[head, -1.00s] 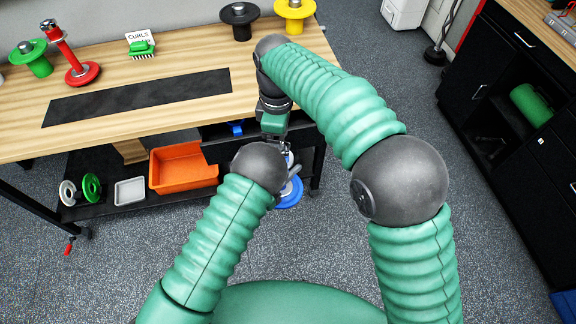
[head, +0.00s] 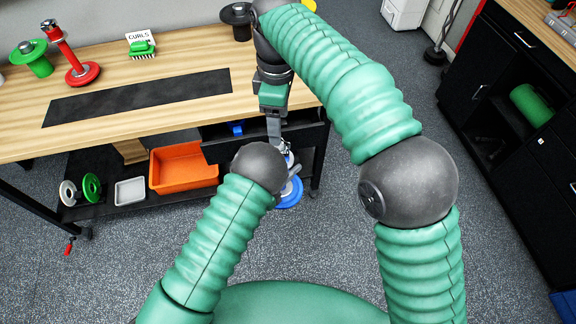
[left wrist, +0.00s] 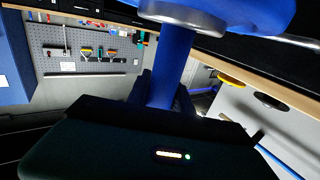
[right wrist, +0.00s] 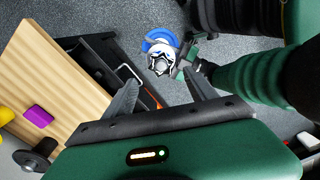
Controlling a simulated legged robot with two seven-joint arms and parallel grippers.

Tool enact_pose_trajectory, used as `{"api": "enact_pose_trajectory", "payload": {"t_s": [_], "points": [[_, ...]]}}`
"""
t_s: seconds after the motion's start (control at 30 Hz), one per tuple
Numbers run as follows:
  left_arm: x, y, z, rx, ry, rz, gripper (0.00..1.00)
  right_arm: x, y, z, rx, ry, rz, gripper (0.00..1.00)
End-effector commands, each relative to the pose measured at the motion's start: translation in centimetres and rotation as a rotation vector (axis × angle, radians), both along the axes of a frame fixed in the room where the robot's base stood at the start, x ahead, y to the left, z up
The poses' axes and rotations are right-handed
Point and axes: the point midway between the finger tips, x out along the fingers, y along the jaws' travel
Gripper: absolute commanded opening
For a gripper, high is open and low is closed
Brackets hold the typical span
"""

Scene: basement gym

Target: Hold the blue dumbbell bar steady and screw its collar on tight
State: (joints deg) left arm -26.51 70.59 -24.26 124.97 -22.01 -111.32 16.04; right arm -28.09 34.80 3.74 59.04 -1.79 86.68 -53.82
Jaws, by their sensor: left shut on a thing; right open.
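The blue dumbbell shows in the head view as a blue plate (head: 289,196) low beside the table's front right, partly hidden by my left arm. My left gripper (head: 291,176) is shut on its blue bar (left wrist: 174,68). The left wrist view shows a silver ring (left wrist: 180,18) and blue plate (left wrist: 235,12) above the grip. My right gripper (head: 279,142) is open and empty above the dumbbell. In the right wrist view, a silver-white end piece (right wrist: 160,62), possibly the collar, lies beyond and between its fingers, apart from them. How it sits on the bar cannot be told.
The wooden table (head: 110,118) stands close by, with an open dark drawer (head: 222,146) near my right gripper. An orange bin (head: 183,169) sits on the shelf below. A red dumbbell (head: 75,62) and a green one (head: 32,60) stand on top.

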Motion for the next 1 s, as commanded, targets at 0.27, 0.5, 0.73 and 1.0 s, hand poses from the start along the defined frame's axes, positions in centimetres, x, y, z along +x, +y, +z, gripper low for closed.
{"api": "enact_pose_trajectory", "payload": {"t_s": [0.27, 0.5, 0.73, 1.0], "points": [[0.1, 0.0, 0.3, -0.003, -0.007, 0.0, 0.0, 0.0, 0.0, -1.3, -0.001, 0.002, 0.0, 0.65], [0.1, 0.0, 0.3, -0.003, -0.007, 0.0, 0.0, -0.1, 0.0, -5.4, -0.001, 0.003, 0.0, 0.65], [0.1, 0.0, 0.3, -0.003, -0.007, 0.0, 0.0, -0.1, 0.0, -7.8, 0.0, 0.001, 0.001, 0.65], [0.1, 0.0, 0.3, -0.003, -0.007, 0.0, 0.0, -0.1, 0.0, -8.0, 0.001, 0.0, 0.0, 0.65]]}}
